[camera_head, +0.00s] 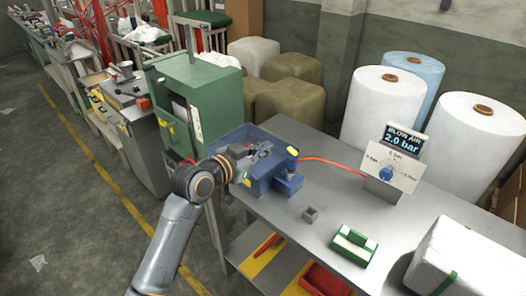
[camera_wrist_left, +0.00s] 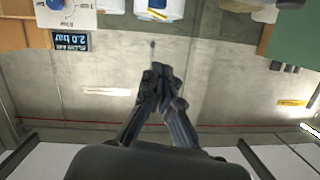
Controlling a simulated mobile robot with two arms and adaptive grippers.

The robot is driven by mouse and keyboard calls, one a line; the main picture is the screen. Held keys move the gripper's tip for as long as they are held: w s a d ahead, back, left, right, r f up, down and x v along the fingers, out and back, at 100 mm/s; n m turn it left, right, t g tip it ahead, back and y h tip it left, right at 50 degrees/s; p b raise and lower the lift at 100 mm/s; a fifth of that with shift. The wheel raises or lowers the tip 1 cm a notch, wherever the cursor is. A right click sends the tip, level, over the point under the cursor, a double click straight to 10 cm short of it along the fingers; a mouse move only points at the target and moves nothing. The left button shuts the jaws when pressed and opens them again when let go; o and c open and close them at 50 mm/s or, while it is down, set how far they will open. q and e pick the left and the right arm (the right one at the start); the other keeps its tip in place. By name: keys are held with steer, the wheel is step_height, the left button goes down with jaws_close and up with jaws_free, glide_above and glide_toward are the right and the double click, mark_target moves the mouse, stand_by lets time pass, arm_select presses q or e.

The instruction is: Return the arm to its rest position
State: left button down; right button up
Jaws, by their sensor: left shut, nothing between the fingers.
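My left arm comes in from the lower left of the head view. Its gripper (camera_head: 262,150) is over the blue bin at the table's left end, near a blue block-like device with a yellow-topped part. In the left wrist view the gripper (camera_wrist_left: 160,76) has its fingers together with nothing between them. That view looks past the fingers to a grey wall and appears upside down. My right gripper does not show in either view.
A blue bin (camera_head: 228,141) and a blue device (camera_head: 288,183) are close to the gripper. The grey table (camera_head: 325,196) also carries a small grey block (camera_head: 311,214), a green-and-white item (camera_head: 353,246), a blow-air panel (camera_head: 392,167) and a white wrapped bale (camera_head: 462,262). A green cabinet (camera_head: 196,100) stands behind.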

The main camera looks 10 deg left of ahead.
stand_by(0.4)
arm_select(q)
steer(key=s+a+f+n+g+y, duration=0.2)
steer(key=s+a+f, duration=0.1)
steer(key=s+f, duration=0.5)
steer(key=s+a+f+n+g+y, duration=0.1)
steer(key=s+a+f+g+y, duration=0.15)
steer(key=s+f, duration=0.65)
steer(key=s+a+f+n+g+y, duration=0.2)
steer(key=s+a+f, duration=0.15)
steer(key=s, duration=0.65)
steer(key=s+a+f+n+g+y, duration=0.25)
steer(key=s+a, duration=0.25)
steer(key=s, duration=0.4)
step_height(320, 180, down, 29)
steer(key=s+g+b, duration=0.2)
steer(key=s, duration=0.1)
steer(key=s+a+f+g, duration=0.1)
steer(key=s+a+f, duration=0.1)
steer(key=s+f, duration=1.3)
steer(key=shift+s+a+f+m+h, duration=0.3)
steer(key=shift+s+a+m, duration=0.05)
steer(key=shift+s+m, duration=0.1)
